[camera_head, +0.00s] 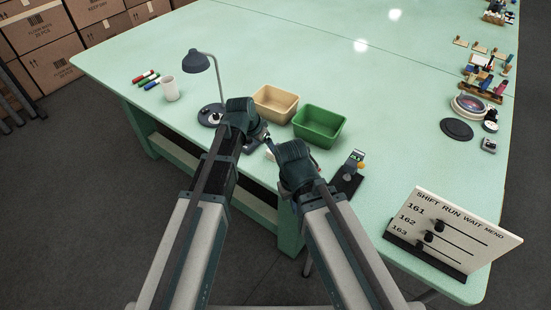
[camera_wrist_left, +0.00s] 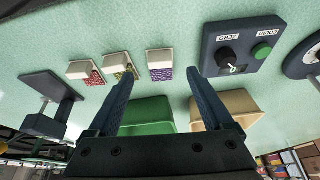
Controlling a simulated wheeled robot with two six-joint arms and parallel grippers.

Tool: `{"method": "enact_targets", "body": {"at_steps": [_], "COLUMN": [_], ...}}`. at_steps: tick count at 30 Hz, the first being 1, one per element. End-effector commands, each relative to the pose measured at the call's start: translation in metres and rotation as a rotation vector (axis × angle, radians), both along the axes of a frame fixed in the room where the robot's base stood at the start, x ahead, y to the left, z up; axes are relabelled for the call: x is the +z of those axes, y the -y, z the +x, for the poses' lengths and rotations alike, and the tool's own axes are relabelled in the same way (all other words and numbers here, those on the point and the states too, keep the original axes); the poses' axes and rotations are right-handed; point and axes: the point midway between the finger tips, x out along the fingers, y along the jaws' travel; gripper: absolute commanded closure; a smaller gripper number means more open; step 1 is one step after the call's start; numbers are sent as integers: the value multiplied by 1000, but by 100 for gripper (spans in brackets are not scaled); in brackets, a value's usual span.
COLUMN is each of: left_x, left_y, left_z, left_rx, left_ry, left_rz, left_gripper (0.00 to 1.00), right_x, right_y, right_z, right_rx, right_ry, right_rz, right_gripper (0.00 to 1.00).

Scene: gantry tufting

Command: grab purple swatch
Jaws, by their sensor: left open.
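In the left wrist view the purple swatch (camera_wrist_left: 160,74) has a white top part and lies on the mint table. It is between the two fingertips of my left gripper (camera_wrist_left: 159,80), which is open and empty. A red swatch (camera_wrist_left: 92,77) and a yellow-green swatch (camera_wrist_left: 124,74) lie to its left, the latter by the left fingertip. In the head view my left gripper (camera_head: 259,137) is low over the near table edge, and my arms hide most of the swatches. My right arm ends beside it; its fingers are too unclear to tell their state.
A tan bin (camera_head: 275,103) and a green bin (camera_head: 319,126) stand beyond the grippers. A control box (camera_wrist_left: 241,52) with a knob and green button is right of the swatches. A lamp (camera_head: 196,62) and white cup (camera_head: 170,89) stand left. A sign board (camera_head: 452,230) stands right.

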Motion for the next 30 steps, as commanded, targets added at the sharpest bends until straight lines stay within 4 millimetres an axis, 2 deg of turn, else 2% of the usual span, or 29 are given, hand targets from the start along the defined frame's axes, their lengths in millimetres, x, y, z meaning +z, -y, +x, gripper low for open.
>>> {"method": "enact_targets", "body": {"at_steps": [1, 2, 10, 14, 24, 30], "left_x": [-12, -14, -15, -23, -61, -63], "left_y": [2, 3, 4, 6, 15, 16], "left_z": [3, 4, 5, 7, 18, 19], "left_rx": [0, 0, 0, -1, -2, -1], "left_ry": [0, 0, 0, 0, 0, 0], "left_rz": [0, 0, 0, 0, 1, 0], "left_gripper": [15, 15, 15, 15, 15, 15], "right_x": [-12, -14, -15, -23, -61, -63], "right_y": [0, 0, 0, 0, 0, 0], "right_z": [0, 0, 0, 0, 0, 0], "right_rx": [0, 0, 0, 0, 0, 0], "right_ry": [0, 0, 0, 0, 0, 0], "right_rz": [0, 0, 0, 0, 0, 0], "right_gripper": [100, 100, 100, 100, 100, 100]}}
